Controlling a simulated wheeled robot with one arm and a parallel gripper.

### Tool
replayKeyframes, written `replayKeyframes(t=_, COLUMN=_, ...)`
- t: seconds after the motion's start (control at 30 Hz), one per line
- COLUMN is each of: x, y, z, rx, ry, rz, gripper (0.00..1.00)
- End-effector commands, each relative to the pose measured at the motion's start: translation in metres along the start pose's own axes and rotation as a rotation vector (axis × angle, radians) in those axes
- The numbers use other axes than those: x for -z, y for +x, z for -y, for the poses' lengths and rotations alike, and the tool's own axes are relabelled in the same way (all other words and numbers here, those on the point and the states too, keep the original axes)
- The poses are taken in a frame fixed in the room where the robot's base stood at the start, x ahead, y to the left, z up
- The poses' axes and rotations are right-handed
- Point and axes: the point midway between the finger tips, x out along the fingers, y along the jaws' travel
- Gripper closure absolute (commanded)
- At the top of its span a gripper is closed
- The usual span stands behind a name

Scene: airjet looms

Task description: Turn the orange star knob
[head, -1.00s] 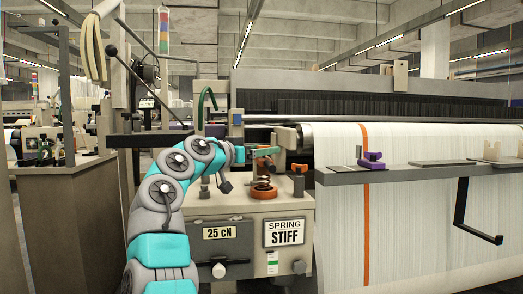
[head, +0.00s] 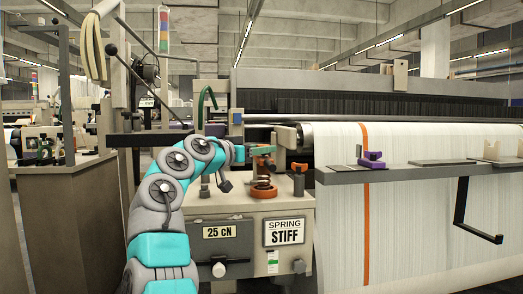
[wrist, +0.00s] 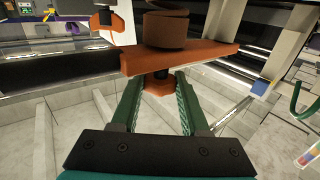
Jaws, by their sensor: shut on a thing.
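The orange star knob (head: 265,163) is at the top of the spring post on the loom's tension unit. My turquoise and grey arm reaches in from the left, and my gripper (head: 263,149) is at the knob. In the wrist view the green fingers of my gripper (wrist: 158,77) stand on both sides of an orange knob part (wrist: 158,88) and are shut on it. A wider orange bar (wrist: 195,56) and a brown cylinder (wrist: 165,30) show just beyond the fingertips. The exact finger contact is partly hidden.
A coil spring and orange ring (head: 263,191) sit below the knob. A second orange knob (head: 299,168) stands close to the right. A green hook (head: 206,100) rises behind my arm. The cloth roll (head: 430,205) and a grey rail (head: 420,172) lie to the right.

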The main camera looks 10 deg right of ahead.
Motion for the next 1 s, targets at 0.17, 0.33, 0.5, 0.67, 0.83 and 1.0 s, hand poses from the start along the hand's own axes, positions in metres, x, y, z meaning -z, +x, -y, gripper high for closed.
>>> replayKeyframes(t=0.17, x=0.001, y=0.003, z=-0.007, rx=0.004, ry=0.012, rz=0.001, gripper=1.0)
replayKeyframes(t=0.33, x=0.005, y=0.004, z=-0.012, rx=0.027, ry=0.021, rz=0.0, gripper=1.0)
replayKeyframes(t=0.5, x=0.005, y=0.005, z=-0.013, rx=0.062, ry=0.024, rz=0.0, gripper=1.0)
replayKeyframes(t=0.67, x=0.001, y=0.005, z=-0.011, rx=0.117, ry=0.018, rz=0.0, gripper=1.0)
replayKeyframes(t=0.83, x=-0.005, y=0.005, z=-0.009, rx=0.215, ry=0.009, rz=-0.003, gripper=1.0)
replayKeyframes(t=1.0, x=-0.002, y=0.004, z=-0.009, rx=0.327, ry=0.011, rz=-0.001, gripper=1.0)
